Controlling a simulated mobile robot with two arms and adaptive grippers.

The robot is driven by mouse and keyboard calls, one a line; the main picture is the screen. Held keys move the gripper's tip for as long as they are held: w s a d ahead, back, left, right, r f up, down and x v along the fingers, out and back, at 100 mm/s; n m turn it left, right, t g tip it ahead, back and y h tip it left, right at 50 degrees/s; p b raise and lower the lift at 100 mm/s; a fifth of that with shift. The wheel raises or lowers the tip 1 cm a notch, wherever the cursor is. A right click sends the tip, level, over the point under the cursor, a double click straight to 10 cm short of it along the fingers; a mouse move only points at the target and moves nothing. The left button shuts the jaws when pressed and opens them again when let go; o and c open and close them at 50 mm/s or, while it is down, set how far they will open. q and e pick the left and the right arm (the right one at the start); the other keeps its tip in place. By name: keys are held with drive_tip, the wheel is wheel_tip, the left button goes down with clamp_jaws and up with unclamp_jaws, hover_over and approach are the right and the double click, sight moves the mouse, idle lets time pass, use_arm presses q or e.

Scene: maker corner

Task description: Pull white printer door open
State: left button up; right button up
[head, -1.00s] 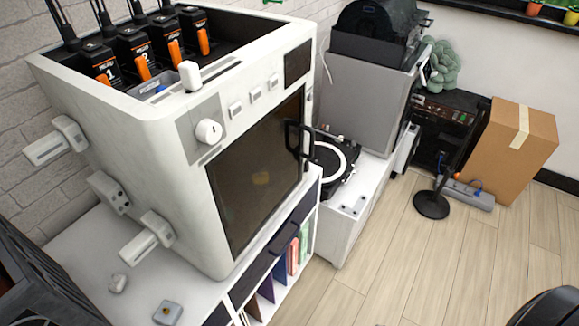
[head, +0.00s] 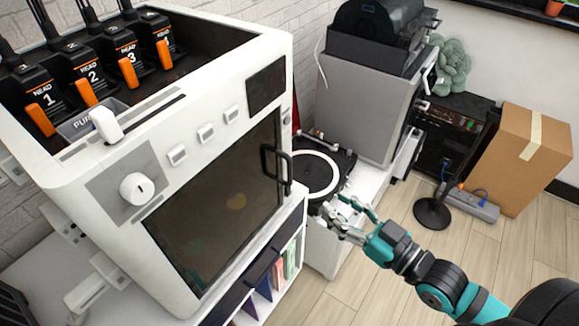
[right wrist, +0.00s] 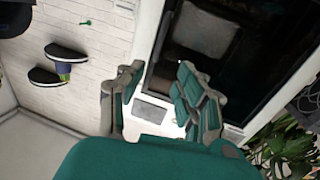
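The white printer (head: 80,190) fills the left of the head view. Its dark glass door (head: 225,205) looks shut in the printer's front. A black upright handle (head: 274,168) sits at the door's right edge. My right gripper (head: 345,212) is open and empty, right of the handle and clearly apart from it, in front of the turntable. In the right wrist view its two fingers (right wrist: 160,80) are spread with nothing between them. A dark pane lies beyond them there; I cannot tell whether it is the door. My left gripper is not in view.
A turntable (head: 318,172) stands on a white cabinet right of the printer. A shelf of books (head: 272,277) lies under the printer. A cardboard box (head: 520,160) and a black round-based stand (head: 432,213) are on the wooden floor. The floor at the lower middle is clear.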

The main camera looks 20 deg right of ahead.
sight(291, 170)
drive_tip(key=p+x, duration=0.2)
drive_tip(key=x, duration=1.2)
drive_tip(key=shift+w+p, duration=0.25)
drive_tip(key=shift+p, duration=0.05)
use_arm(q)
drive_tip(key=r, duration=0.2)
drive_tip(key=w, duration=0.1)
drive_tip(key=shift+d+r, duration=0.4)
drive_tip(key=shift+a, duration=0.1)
use_arm(e)
clamp_jaws()
